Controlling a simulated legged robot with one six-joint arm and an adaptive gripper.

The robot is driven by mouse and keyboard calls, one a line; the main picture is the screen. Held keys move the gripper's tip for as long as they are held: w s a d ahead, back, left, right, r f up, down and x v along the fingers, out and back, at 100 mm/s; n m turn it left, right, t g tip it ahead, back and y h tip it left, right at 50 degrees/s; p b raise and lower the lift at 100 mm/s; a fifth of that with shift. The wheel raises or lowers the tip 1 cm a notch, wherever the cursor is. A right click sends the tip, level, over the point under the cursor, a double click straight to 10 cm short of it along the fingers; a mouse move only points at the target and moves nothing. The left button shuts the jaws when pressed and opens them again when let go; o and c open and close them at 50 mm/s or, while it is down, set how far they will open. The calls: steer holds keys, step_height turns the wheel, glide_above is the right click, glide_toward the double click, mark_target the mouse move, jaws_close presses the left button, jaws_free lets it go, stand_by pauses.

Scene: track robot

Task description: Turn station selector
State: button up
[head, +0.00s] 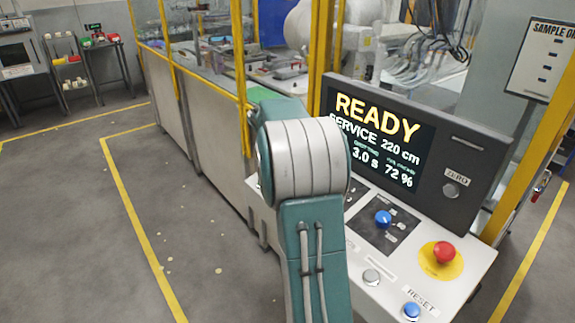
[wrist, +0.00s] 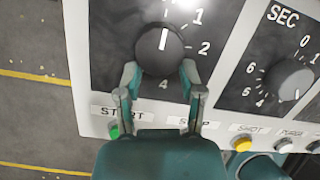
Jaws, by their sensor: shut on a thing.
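The selector knob (wrist: 160,48) is a dark round dial with a white pointer line, on a dark plate in the wrist view. Its line points straight up in that picture. The numerals 1 and 2 show to its upper right and right, and a 4 below it. My gripper (wrist: 159,71) has one finger on each side of the knob's lower part and is shut on it. In the head view my arm covers both the gripper and this knob. The top of the dial's scale is cut off in the wrist view.
A second knob (wrist: 290,78) marked SEC is on the right. A green START button (wrist: 114,131) and a yellow button (wrist: 242,144) lie below. The head view shows a READY display (head: 378,140), a blue knob (head: 383,218) and a red emergency button (head: 444,252).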

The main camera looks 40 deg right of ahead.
steer(key=n, duration=0.1)
steer(key=n+t, duration=0.1)
steer(key=n, duration=0.1)
steer(key=shift+w+d+r, duration=0.1)
steer(key=shift+d+r, duration=0.25)
steer(key=shift+o, duration=0.6)
steer(key=shift+w+d+f+n, duration=0.15)
steer(key=shift+d+n, duration=0.15)
steer(key=shift+n, duration=0.1)
steer(key=shift+a, duration=0.1)
steer(key=o, duration=1.2)
steer(key=shift+c, duration=0.2)
steer(key=shift+w+a+f, duration=0.1)
steer(key=shift+w+a, duration=0.1)
steer(key=shift+a, duration=0.1)
steer(key=shift+s, duration=0.1)
steer(key=v, duration=1.2)
steer(key=shift+a, duration=0.5)
